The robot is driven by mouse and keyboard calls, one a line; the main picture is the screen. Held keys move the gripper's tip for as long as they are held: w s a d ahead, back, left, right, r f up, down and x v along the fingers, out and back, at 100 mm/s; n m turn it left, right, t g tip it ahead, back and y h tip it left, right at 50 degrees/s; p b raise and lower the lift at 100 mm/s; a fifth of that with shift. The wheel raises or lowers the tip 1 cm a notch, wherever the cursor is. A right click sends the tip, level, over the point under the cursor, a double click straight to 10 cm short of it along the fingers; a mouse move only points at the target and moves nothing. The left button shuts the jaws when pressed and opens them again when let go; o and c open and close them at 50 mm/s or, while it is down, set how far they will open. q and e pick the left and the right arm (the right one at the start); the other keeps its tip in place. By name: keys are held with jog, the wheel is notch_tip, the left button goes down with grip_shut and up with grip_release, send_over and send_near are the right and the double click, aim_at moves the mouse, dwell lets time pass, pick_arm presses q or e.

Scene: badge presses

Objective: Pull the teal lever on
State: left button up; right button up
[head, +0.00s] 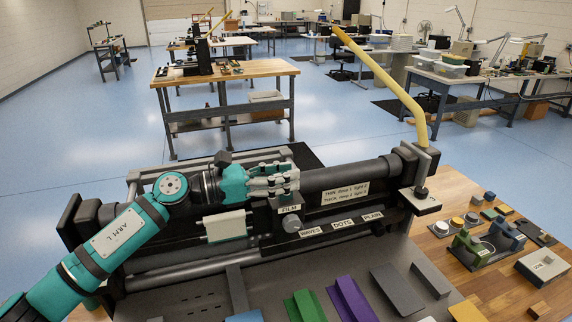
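No lever that is clearly teal shows. The one long lever in view is pale yellow (385,75); it rises from a dark bracket at the right end of the press (345,178) and leans up to the left. My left gripper (286,180), teal and grey, is at the middle of the press, over or against its dark horizontal bar, well left of the yellow lever. Its fingers overlap the bar in this view, so I cannot tell whether they are open, shut or touching it. My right gripper is out of view.
A round knob (291,223) sits below my gripper, beside labels for film, waves, dots and plain. Coloured blocks, including a purple one (350,298), lie on the front plate. Small green and blue fixtures (468,248) stand on the wooden table at right.

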pick_arm(q)
jog(key=shift+w+d, duration=0.2)
jog(key=shift+d, duration=0.1)
grip_shut()
dwell(0.4)
